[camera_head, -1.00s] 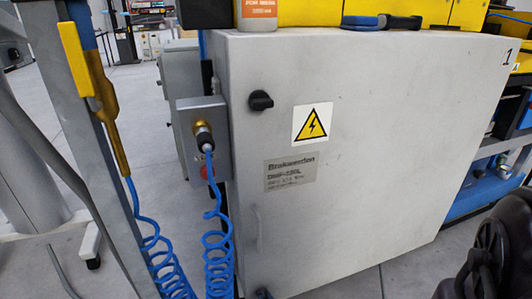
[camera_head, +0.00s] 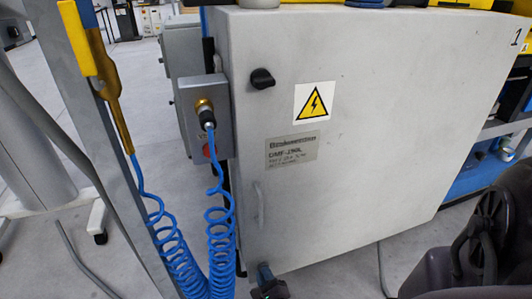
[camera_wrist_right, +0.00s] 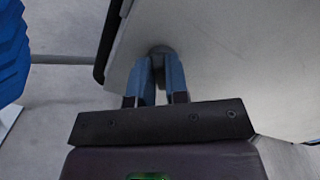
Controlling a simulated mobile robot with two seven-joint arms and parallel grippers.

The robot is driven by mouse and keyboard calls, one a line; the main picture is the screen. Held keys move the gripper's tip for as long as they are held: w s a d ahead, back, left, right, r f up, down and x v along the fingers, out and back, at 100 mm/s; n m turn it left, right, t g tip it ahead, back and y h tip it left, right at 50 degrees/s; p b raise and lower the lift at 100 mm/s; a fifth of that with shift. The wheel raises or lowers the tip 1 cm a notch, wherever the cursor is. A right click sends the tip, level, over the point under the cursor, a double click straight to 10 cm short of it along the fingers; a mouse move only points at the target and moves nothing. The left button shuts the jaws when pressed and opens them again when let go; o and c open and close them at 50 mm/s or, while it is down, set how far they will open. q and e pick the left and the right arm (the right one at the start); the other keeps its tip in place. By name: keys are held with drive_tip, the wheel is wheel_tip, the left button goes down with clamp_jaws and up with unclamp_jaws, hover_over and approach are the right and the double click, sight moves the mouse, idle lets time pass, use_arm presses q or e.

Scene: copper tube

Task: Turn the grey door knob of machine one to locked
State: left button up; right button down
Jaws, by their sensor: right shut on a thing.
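Machine one is a large light grey cabinet (camera_head: 380,130) marked "1" at its top right corner. In the wrist view a round grey knob (camera_wrist_right: 161,49) sits on the pale door, between the blue fingertips of my right gripper (camera_wrist_right: 161,74). The fingers are closed on its sides. In the head view my right gripper (camera_head: 266,272) is at the door's lower left corner and hides the knob there. The knob's turn position cannot be told. My left gripper is out of view.
A black knob (camera_head: 262,78) is on the upper left of the door, beside a yellow warning sign (camera_head: 314,102). A door handle (camera_head: 259,205) is below. Coiled blue hoses (camera_head: 221,235) hang close left of the cabinet. A grey post (camera_head: 110,150) stands farther left.

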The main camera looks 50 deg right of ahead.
use_arm(q)
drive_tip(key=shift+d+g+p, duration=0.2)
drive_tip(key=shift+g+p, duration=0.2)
drive_tip(key=shift+p, duration=0.4)
use_arm(e)
drive_tip(key=shift+w+a+f+n, duration=0.1)
drive_tip(key=shift+f+n, duration=0.05)
drive_tip(key=shift+n, duration=1.5)
drive_tip(key=shift+s+a+f+n, duration=0.1)
drive_tip(key=shift+n, duration=1.5)
drive_tip(key=shift+w+f+n, duration=0.1)
drive_tip(key=shift+f+n, duration=0.05)
drive_tip(key=shift+n, duration=1.5)
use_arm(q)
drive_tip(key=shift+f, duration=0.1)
use_arm(e)
drive_tip(key=c, duration=1.1)
unclamp_jaws()
drive_tip(key=shift+f, duration=0.1)
